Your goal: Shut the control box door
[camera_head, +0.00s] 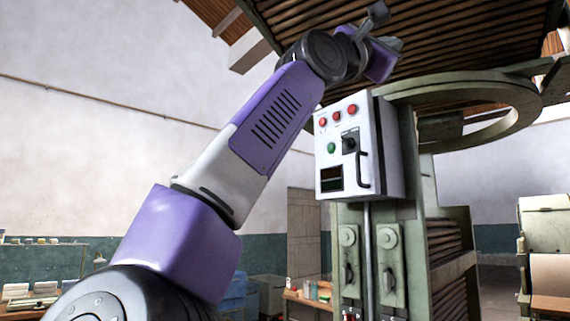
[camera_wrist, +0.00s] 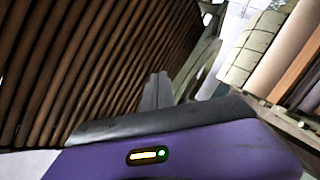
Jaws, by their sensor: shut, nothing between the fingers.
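The white control box (camera_head: 393,150) is mounted on a green metal frame in the middle of the head view. Its door (camera_head: 336,120) faces left and carries red buttons, a green button, a dark display and a black handle (camera_head: 362,165). In the head view my wrist is raised above the box, apart from the door. The box does not show in the wrist view.
A ribbed brown overhead panel (camera_head: 440,45) and a green ring (camera_head: 520,110) are close to my wrist. Green posts with lever fittings (camera_head: 390,265) stand below the box. A shelf with small items (camera_head: 40,290) is at far left.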

